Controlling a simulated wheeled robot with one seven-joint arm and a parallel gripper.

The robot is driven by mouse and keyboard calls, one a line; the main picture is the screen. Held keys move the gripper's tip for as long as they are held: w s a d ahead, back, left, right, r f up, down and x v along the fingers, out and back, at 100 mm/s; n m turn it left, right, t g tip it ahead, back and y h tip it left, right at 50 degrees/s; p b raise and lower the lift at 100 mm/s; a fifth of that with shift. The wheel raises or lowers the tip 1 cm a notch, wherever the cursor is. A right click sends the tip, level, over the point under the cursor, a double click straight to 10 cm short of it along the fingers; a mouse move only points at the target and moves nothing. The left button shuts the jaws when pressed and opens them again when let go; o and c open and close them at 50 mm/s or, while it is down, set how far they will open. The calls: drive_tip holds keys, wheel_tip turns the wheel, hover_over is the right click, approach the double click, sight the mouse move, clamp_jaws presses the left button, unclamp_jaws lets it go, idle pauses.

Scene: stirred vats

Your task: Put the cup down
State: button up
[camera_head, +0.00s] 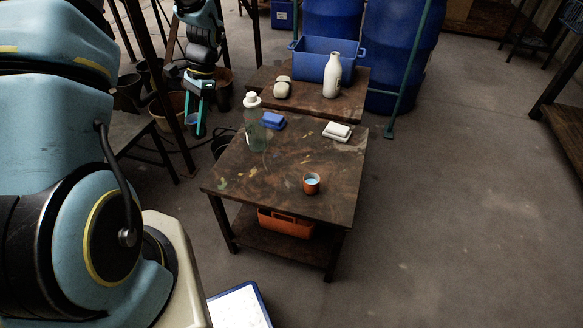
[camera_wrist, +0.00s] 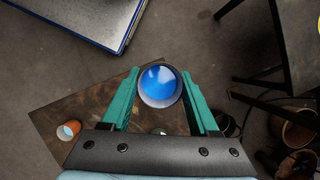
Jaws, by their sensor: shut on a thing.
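My gripper (camera_wrist: 160,74) is shut on a cup (camera_wrist: 160,87), with one teal finger on each side of it. In the wrist view I look down into its round pale rim and bright blue inside. In the head view my gripper (camera_head: 198,95) hangs at the upper left, beyond the left edge of the low brown table (camera_head: 240,180). The held cup is small and hard to make out there. A second cup, orange with a pale blue inside (camera_head: 311,182), stands on the table's near right part. It also shows in the wrist view (camera_wrist: 68,130).
A clear bottle (camera_head: 257,130), a blue block-like item (camera_head: 272,121) and a white one (camera_head: 337,131) stand toward the table's back. Behind are a white bottle (camera_head: 332,76) and a blue bin (camera_head: 315,60). Pots (camera_head: 128,92) stand left.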

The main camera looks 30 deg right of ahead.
drive_tip(key=s+d+f+m+t+h+b, duration=0.1)
drive_tip(key=d+f+m+t+b, duration=0.1)
drive_tip(key=d+f+m+b, duration=0.35)
drive_tip(key=s+d+f+m+t+h+b, duration=0.1)
drive_tip(key=s+d+f+m+t+b, duration=0.15)
drive_tip(key=d+m, duration=0.6)
drive_tip(key=s+d+f+m+t+b, duration=0.1)
drive_tip(key=d+f+m+b, duration=0.3)
drive_tip(key=d, duration=0.7)
drive_tip(key=shift+n, duration=0.3)
wheel_tip(320, 180, down, 8)
drive_tip(key=shift+w+d+r+b, duration=0.1)
drive_tip(key=shift+w+r+b, duration=0.1)
drive_tip(key=shift+b, duration=0.7)
drive_tip(key=shift+f, duration=0.1)
drive_tip(key=o, duration=1.4)
